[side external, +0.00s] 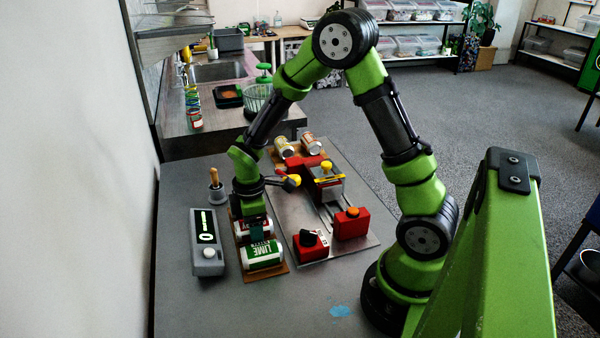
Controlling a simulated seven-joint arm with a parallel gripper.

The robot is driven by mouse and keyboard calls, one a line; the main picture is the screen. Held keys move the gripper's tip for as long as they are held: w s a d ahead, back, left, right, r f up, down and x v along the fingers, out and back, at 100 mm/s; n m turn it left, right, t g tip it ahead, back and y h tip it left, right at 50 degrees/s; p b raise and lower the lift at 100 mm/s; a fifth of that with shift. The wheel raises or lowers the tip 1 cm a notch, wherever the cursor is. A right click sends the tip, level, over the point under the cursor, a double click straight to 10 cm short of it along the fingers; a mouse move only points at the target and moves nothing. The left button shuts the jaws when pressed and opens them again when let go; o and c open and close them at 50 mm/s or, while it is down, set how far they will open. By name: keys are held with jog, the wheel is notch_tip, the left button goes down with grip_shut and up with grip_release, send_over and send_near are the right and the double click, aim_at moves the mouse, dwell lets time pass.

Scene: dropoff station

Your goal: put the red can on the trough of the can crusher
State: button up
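A red and white can (243,228) lies on its side on a brown board, behind a green and white LIME can (263,256). My gripper (257,230) points down right at the red can, and a finger covers part of it. I cannot tell whether the fingers grip it. The can crusher appears to be the metal plate (350,245) to the right, with rails, a grey and red block (326,185) with a yellow top, and red parts. I cannot clearly make out its trough.
A grey box with a display (207,245) stands left of the brown board (272,274). Two cans (283,147) (312,145) lie at the back. Red boxes with a black knob (311,246) and an orange button (352,224) sit on the plate.

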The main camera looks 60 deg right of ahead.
jog(key=c, duration=0.3)
jog(key=shift+r, duration=2.5)
jog(key=shift+c, duration=0.2)
jog(key=shift+r, duration=0.2)
notch_tip(320, 180, up, 13)
jog(key=s+d+m, duration=1.6)
jog(key=m, duration=0.2)
jog(key=shift+w+a+f, duration=0.1)
jog(key=shift+f, duration=4.3)
jog(key=shift+w+f, duration=0.1)
jog(key=shift+f, duration=4.25)
